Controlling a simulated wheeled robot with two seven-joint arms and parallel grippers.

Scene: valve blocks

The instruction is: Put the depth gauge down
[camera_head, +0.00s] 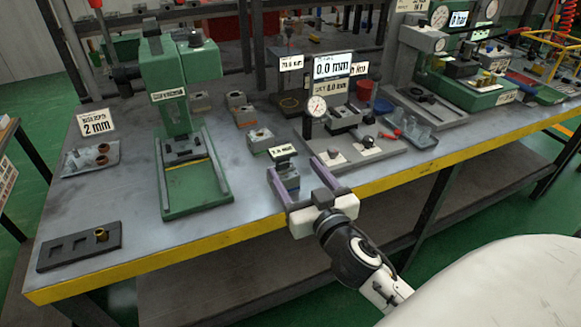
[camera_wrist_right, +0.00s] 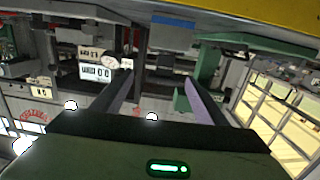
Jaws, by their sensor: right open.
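The depth gauge (camera_head: 289,180) is a small grey-blue block with a tilted readout plate above it. It stands near the front edge of the bench in the head view, looking upright. My right gripper (camera_head: 294,167) is open, with one purple finger on each side of the gauge. I cannot tell whether either finger touches it. In the right wrist view the fingers (camera_wrist_right: 162,88) are spread apart with no object clearly held between them. My left gripper is not in view.
A green press (camera_head: 172,90) stands left of the gauge. A dark tray with recesses (camera_head: 80,246) lies at the front left. A dial gauge stand (camera_head: 316,107) is behind the gripper, with small valve blocks (camera_head: 260,139) beside it. The bench has a yellow front edge (camera_head: 215,240).

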